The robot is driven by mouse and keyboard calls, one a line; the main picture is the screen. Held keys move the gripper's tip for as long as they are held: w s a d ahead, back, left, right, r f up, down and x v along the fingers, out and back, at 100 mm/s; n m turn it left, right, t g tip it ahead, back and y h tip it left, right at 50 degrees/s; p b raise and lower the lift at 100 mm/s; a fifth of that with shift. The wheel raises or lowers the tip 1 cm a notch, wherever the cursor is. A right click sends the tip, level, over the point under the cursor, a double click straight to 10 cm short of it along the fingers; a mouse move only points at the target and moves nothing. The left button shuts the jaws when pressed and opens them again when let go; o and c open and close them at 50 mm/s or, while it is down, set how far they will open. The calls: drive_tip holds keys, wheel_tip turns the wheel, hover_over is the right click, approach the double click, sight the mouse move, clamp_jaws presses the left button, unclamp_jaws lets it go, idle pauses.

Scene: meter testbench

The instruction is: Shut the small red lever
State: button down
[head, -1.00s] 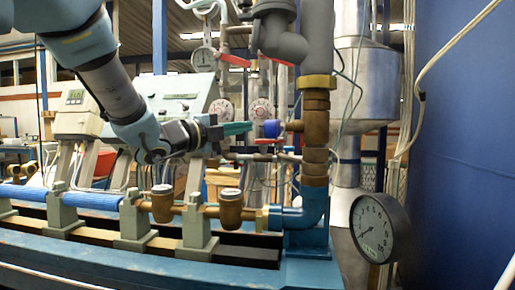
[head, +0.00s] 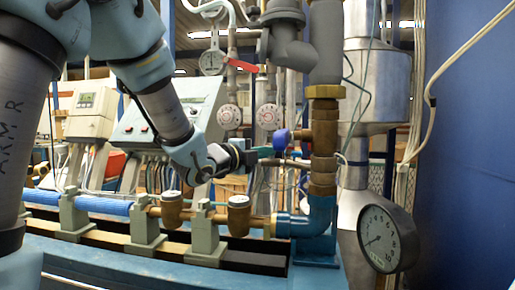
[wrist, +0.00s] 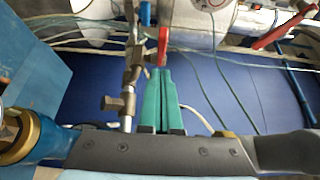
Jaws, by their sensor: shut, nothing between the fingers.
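The small red lever (wrist: 163,46) stands upright in the wrist view, just ahead of my gripper's tips, beside a thin metal pipe with brass fittings (wrist: 128,100). My gripper (wrist: 159,72) has its green fingers pressed together with nothing between them. The tips appear at or very near the lever's near end; I cannot tell if they touch. In the head view my gripper (head: 268,152) points right, toward the thick vertical brass pipe (head: 324,140), just below a blue knob (head: 280,139). The small lever cannot be made out clearly there.
A larger red lever (head: 242,65) sits higher up by a round gauge (head: 212,62); it also shows in the wrist view (wrist: 278,30). A big dial gauge (head: 388,238) stands at lower right. Thin cables hang around the pipes. Brass meters (head: 238,215) sit below my gripper.

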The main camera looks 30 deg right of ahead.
drive_tip(key=shift+w+d+p, duration=0.2)
drive_tip(key=shift+w+d, duration=0.05)
drive_tip(key=shift+w, duration=0.35)
drive_tip(key=shift+w+d+p, duration=0.15)
drive_tip(key=shift+w+d, duration=0.1)
drive_tip(key=shift+w, duration=0.35)
drive_tip(key=w+b, duration=0.2)
drive_tip(key=b, duration=0.3)
drive_tip(key=shift+w, duration=0.15)
drive_tip(key=shift+r, duration=0.1)
